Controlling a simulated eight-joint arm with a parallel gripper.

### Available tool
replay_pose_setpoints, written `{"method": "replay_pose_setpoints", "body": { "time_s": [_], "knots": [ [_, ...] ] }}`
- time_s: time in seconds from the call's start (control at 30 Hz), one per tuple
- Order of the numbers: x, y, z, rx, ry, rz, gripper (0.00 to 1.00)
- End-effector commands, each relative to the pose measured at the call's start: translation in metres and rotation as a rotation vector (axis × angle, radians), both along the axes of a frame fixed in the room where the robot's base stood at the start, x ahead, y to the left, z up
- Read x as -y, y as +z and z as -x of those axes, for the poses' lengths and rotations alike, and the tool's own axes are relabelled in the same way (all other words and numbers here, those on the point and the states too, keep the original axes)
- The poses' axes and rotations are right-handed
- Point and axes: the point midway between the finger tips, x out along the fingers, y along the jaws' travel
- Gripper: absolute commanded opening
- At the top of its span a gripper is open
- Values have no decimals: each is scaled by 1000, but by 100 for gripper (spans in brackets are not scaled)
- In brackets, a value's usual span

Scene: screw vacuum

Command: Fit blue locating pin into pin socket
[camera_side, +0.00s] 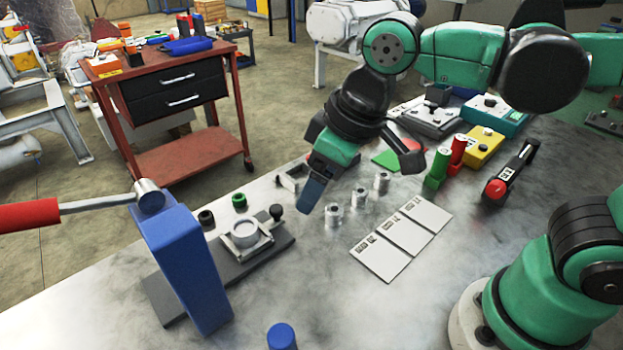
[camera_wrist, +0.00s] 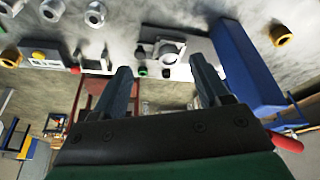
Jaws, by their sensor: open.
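A blue cylinder (camera_side: 282,336), which looks like the blue locating pin, stands on the bench at the bottom edge of the side view, its lower part cut off. My gripper (camera_side: 358,190) is open and empty above the bench, well up and to the right of the cylinder. Its two fingers are spread in the wrist view (camera_wrist: 161,65). A fixture with a pale round cup (camera_side: 245,234) sits on a dark base plate (camera_side: 164,300) left of my gripper. A green ring (camera_side: 239,201) and a black ring (camera_side: 206,218) lie beside it. I cannot tell which part is the pin socket.
A blue press column (camera_side: 185,265) with a red-handled lever (camera_side: 30,215) rises at the left. Several metal cylinders (camera_side: 333,216) and white cards (camera_side: 400,240) lie below my gripper. The front bench is mostly clear.

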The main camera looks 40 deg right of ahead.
Motion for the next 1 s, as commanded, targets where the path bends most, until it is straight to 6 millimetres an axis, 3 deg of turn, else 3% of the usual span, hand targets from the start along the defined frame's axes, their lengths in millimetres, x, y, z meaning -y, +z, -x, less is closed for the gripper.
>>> {"method": "replay_pose_setpoints", "body": {
  "time_s": [0.03,0.1,0.2,0.3,1.0],
  "knots": [
    [26,-5,-4,54,-104,-21,69],
    [54,-11,-8,129,-218,-42,69],
    [83,-16,-9,209,-334,-57,69],
    [98,-19,-9,254,-393,-62,69],
    [100,-19,-9,264,-405,-63,69]
  ]
}}
